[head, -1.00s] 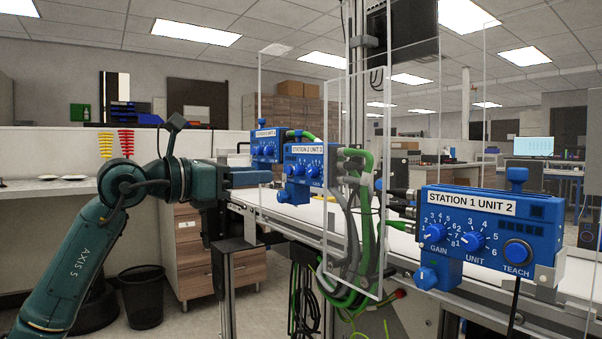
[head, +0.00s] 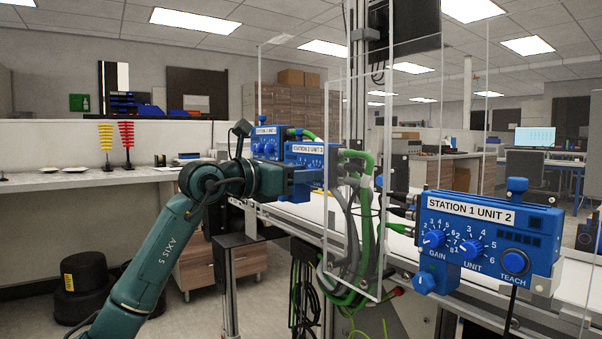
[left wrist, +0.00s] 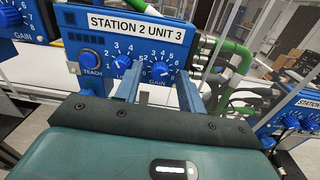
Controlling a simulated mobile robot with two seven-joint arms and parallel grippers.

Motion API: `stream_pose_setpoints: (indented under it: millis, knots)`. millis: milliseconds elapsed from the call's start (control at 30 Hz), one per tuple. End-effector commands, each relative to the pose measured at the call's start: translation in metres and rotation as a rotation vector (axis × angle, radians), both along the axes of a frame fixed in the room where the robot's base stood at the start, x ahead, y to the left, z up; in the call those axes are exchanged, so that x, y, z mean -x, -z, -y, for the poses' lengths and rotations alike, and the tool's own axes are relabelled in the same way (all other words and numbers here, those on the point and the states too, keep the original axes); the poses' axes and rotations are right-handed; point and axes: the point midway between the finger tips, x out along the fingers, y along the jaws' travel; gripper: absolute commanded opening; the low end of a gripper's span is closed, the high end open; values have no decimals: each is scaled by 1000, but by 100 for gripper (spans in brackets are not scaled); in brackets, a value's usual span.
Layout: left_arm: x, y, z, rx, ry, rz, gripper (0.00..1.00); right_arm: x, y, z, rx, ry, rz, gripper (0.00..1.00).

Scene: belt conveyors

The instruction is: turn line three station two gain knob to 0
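A blue box labelled STATION 2 UNIT 3 fills the upper middle of the left wrist view (left wrist: 75,42). It also shows in the head view (head: 300,150), its lower face largely hidden behind my left gripper (head: 315,180). On it are a TEACH button (left wrist: 90,61), a middle knob (left wrist: 121,66) and a right knob (left wrist: 160,70); the two knob labels are hidden. My left gripper (left wrist: 157,88) is open, its two blue fingers apart. The right knob appears between them; I cannot tell whether they touch it. The knob's exact setting is not readable. My right gripper is not in view.
A STATION 1 UNIT 2 box (head: 490,240) stands at the right. Another blue box (head: 265,143) is beyond on the far side. A clear panel (head: 350,270) and green and grey cables (head: 362,210) stand close right of my left gripper.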

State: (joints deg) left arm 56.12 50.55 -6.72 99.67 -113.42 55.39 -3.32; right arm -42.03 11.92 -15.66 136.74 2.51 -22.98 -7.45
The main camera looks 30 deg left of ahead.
Motion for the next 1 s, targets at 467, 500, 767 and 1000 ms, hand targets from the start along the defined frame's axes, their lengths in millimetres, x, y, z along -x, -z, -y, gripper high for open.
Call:
stream_pose_setpoints:
  millis: [467, 500, 767, 1000]
  knots:
    - [0, 0, 0, 0, 0, 0, 0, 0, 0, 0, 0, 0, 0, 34]
    - [0, 0, 0, 0, 0, 0, 0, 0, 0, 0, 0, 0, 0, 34]
    - [0, 0, 0, 21, 0, -10, 0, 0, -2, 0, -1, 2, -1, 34]
    - [0, -2, 0, 127, -1, -54, 0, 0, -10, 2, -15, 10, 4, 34]
